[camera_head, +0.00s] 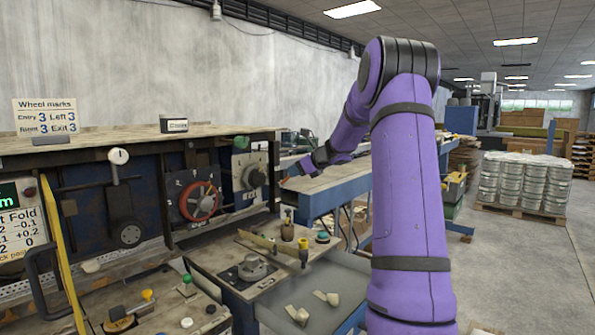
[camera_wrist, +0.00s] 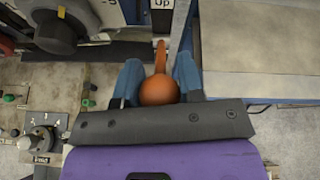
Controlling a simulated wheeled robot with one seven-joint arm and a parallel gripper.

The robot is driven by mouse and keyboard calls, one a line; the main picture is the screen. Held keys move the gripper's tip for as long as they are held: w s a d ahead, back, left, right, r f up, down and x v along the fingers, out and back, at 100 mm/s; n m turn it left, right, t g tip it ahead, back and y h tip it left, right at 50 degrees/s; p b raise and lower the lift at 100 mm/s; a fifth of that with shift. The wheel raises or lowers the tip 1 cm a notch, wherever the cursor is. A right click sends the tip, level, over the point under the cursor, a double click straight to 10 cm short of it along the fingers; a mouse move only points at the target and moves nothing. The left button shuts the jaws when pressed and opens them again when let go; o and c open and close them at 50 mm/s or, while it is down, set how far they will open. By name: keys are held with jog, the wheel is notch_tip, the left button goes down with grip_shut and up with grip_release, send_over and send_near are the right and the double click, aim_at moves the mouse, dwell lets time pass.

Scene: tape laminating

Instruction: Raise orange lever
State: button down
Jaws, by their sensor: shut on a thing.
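The orange lever shows in the wrist view, with a round orange knob (camera_wrist: 159,90) and a short orange stem running up the picture from it. My gripper (camera_wrist: 159,84) has its blue fingers on both sides of the knob and is shut on it. An "Up" label (camera_wrist: 162,4) sits just beyond the lever's stem. In the head view my purple arm reaches to the machine's right end, and my gripper (camera_head: 290,176) is small there. The lever cannot be made out in that view.
The machine panel with a red handwheel (camera_head: 198,201) and a white-knobbed lever (camera_head: 119,157) stands at left. A lower bench holds a round dial (camera_head: 252,267) and small knobs. A blue-framed table (camera_head: 330,190) lies right of the lever. Buckets on a pallet (camera_head: 525,183) stand far right.

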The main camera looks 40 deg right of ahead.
jog(key=c, duration=0.7)
grip_release()
jog(key=shift+c, duration=0.2)
jog(key=shift+r, duration=0.1)
jog(key=v, duration=1)
jog(key=shift+s, duration=0.3)
jog(key=shift+r, duration=0.15)
